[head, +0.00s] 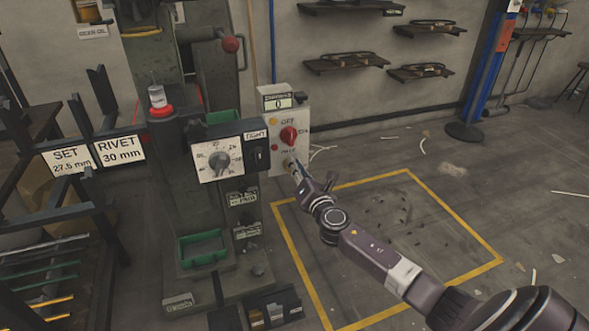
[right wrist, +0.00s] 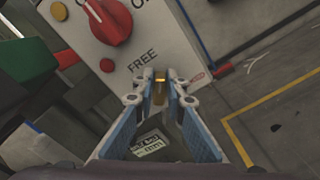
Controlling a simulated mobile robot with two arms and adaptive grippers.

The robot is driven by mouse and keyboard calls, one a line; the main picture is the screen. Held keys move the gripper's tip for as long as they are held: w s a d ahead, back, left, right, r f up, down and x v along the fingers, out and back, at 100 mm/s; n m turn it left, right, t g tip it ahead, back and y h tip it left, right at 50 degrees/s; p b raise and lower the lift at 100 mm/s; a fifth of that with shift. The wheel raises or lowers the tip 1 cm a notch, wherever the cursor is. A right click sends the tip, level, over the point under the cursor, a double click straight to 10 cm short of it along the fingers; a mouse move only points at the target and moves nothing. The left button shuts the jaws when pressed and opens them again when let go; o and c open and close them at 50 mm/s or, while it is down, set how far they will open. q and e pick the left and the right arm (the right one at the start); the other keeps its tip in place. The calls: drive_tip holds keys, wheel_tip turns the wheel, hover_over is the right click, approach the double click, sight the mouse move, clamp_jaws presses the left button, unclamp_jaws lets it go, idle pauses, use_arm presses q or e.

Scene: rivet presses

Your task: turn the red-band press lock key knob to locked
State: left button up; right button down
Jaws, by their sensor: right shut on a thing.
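The press (head: 165,150) stands left of centre in the head view, with a red ring (head: 160,111) on it. Its light grey control box (head: 276,122) carries a red rotary knob (head: 288,136), also large in the right wrist view (right wrist: 105,20). Below that is the word FREE (right wrist: 142,62). My right gripper (head: 295,169) reaches the box's lower part. In the right wrist view its fingers (right wrist: 160,92) are shut on a small brass-coloured key knob (right wrist: 160,84) just below FREE. The fingers hide most of the knob, so its exact angle is unclear. My left gripper is out of view.
A dial panel (head: 219,150) sits left of the control box. Racks with SET and RIVET signs (head: 119,149) stand at left. A yellow-lined floor area (head: 400,215) is clear apart from small debris and my right arm. A blue post (head: 485,75) stands at the back right.

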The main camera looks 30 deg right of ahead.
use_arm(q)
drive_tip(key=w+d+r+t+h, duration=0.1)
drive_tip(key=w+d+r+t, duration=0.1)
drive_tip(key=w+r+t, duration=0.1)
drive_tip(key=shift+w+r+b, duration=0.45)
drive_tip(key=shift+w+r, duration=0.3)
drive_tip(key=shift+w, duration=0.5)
use_arm(e)
drive_tip(key=shift+s+d+f+m, duration=0.1)
drive_tip(key=shift+f+m, duration=0.1)
drive_tip(key=shift+m, duration=1.5)
drive_tip(key=shift+w+d+f+m, duration=0.1)
drive_tip(key=shift+f+m, duration=0.15)
drive_tip(key=shift+m, duration=1.45)
drive_tip(key=shift+s+d+f+m, duration=0.1)
drive_tip(key=shift+f+m, duration=0.1)
drive_tip(key=shift+m, duration=1.5)
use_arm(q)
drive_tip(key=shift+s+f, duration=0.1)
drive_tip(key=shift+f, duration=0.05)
use_arm(e)
drive_tip(key=c, duration=2)
unclamp_jaws()
drive_tip(key=shift+o, duration=0.2)
drive_tip(key=v, duration=1.2)
drive_tip(key=shift+a, duration=0.1)
